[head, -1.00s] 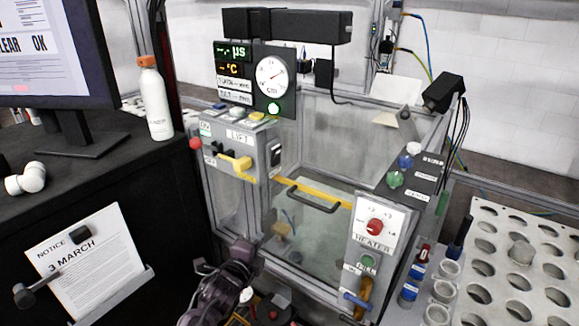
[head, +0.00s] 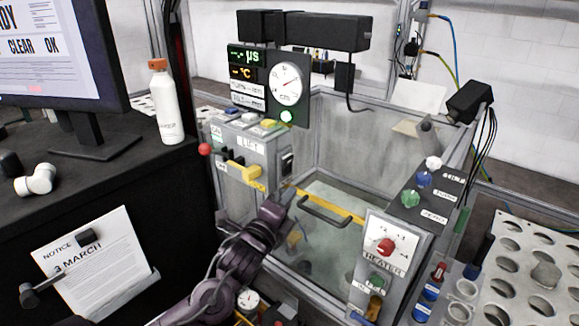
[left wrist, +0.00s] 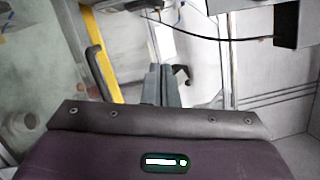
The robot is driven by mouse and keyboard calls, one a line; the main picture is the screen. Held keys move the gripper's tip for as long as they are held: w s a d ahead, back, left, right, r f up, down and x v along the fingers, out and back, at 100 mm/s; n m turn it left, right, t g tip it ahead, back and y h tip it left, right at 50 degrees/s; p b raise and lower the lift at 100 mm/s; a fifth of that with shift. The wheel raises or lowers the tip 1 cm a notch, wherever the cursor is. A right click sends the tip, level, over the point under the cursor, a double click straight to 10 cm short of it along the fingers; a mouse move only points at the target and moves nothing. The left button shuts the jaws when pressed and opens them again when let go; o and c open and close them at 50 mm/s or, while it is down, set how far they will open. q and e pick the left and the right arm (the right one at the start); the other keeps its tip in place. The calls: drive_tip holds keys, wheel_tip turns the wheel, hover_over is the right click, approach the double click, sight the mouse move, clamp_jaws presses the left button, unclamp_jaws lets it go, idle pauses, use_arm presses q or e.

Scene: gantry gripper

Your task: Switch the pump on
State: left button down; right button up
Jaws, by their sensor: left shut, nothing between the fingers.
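My left gripper (head: 287,194) is shut and empty, in front of the tank, just below the right side of the lift box (head: 258,150). A dark rocker switch (head: 287,162) sits on that side face, a little above the fingertips and apart from them. In the left wrist view the shut fingers (left wrist: 165,84) point away from me, with a small black part just right of their tips. A sloped panel on the right carries a white knob (head: 433,163), a blue knob (head: 424,179) and a green knob (head: 410,197). Their labels are too small to read, so I cannot tell which control is the pump's.
A yellow bar with a black handle (head: 325,213) crosses the tank's front, close to my gripper. The heater box (head: 392,240) with its red knob stands front right. A yellow lever (head: 247,173) and red ball (head: 204,149) stick out of the lift box. A perforated rack (head: 511,265) is far right.

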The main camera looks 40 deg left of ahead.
sight(290, 168)
use_arm(q)
drive_tip(key=w+a+p, duration=0.1)
drive_tip(key=w, duration=0.1)
drive_tip(key=w+a+r+p, duration=0.1)
drive_tip(key=w+a, duration=0.1)
drive_tip(key=w, duration=0.1)
drive_tip(key=w+a+r+p, duration=0.1)
drive_tip(key=w+a+p, duration=0.1)
drive_tip(key=w, duration=0.1)
drive_tip(key=shift+a, duration=0.1)
drive_tip(key=shift+f, duration=0.1)
